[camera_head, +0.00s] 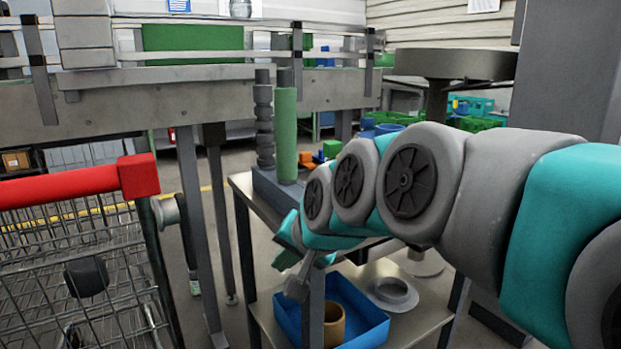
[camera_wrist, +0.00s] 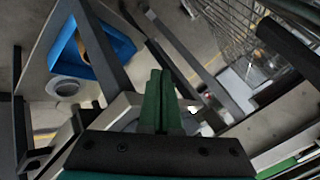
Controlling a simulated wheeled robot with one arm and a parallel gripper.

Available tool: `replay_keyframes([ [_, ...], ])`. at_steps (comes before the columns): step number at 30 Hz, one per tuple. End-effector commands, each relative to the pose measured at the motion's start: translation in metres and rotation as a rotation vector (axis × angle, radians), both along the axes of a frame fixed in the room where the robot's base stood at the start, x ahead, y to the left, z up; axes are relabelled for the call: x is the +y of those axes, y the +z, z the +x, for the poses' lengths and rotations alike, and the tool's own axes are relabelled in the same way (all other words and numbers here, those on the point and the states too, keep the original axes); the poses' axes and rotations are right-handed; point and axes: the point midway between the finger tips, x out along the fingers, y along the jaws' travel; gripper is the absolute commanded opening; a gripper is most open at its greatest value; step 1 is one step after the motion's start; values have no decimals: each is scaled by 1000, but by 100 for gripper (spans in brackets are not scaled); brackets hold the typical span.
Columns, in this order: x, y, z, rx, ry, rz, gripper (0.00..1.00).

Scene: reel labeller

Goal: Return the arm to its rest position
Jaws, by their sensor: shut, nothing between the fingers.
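My arm (camera_head: 430,185) reaches in from the right edge of the head view and angles down to the left, in front of the small metal table. Its wrist end hangs by the table's front edge. In the wrist view my gripper (camera_wrist: 161,75) shows two green fingers pressed together, with nothing between them.
A cart with a red handle (camera_head: 80,184) stands close on the left. The metal table (camera_head: 240,182) carries a green cylinder (camera_head: 286,135). Its lower shelf holds a blue tray (camera_head: 368,335) and a grey reel (camera_head: 392,293). A conveyor (camera_head: 190,98) runs behind.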

Motion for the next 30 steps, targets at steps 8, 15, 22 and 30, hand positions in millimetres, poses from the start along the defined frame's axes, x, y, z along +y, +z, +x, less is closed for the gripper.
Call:
replay_keyframes([
  [8, -111, -121, -107, 293, 128, -333, 0],
  [15, -175, -180, -215, 558, 263, -475, 0],
  [22, -195, -196, -261, 671, 328, -503, 0],
  [30, -195, -196, -263, 675, 331, -505, 0],
])
